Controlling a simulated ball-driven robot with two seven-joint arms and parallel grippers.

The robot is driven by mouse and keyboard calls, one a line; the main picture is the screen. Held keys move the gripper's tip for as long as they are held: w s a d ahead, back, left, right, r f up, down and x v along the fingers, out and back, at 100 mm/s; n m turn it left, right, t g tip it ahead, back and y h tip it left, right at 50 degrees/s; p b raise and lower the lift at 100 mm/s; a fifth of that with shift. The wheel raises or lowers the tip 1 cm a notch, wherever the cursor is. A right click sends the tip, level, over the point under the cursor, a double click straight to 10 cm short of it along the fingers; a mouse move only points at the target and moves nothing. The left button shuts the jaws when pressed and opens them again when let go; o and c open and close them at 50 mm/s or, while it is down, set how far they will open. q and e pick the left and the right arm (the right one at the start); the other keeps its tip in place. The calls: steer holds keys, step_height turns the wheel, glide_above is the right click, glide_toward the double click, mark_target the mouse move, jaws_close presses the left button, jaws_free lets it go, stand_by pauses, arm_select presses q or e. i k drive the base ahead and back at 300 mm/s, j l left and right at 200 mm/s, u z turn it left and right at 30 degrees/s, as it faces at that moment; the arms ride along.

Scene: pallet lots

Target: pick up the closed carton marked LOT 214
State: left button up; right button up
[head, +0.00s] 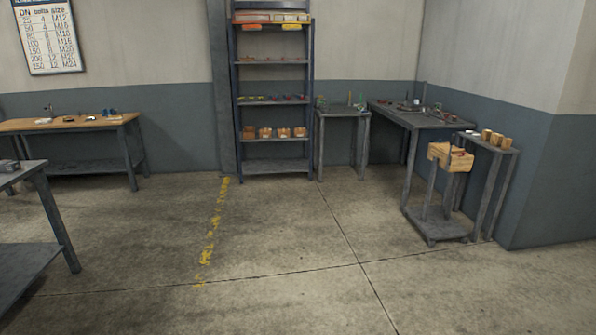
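No marking LOT 214 can be read from here. Several small brown boxes (265,132) stand in a row on a low shelf of the rack; their lids and marks are too small to tell. Several more small tan boxes (496,139) stand on a narrow grey table at the right. I cannot tell which of these is closed or whether any is the carton of the task. Neither of my grippers is in view.
The tall shelf rack (274,62) stands at the back wall. A trolley (437,229) carries a wooden crate (439,151) in front of the right-hand grey tables. A wood-topped bench (70,124) and a grey table (22,172) are at left. The middle floor is clear.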

mark_target(298, 132)
steer(key=i, duration=4.95)
steer(key=i+l, duration=0.1)
steer(key=i, duration=0.35)
steer(key=i+l+u, duration=0.1)
steer(key=i, duration=0.35)
steer(key=i+l, duration=0.1)
steer(key=i, duration=0.3)
steer(key=u, duration=0.05)
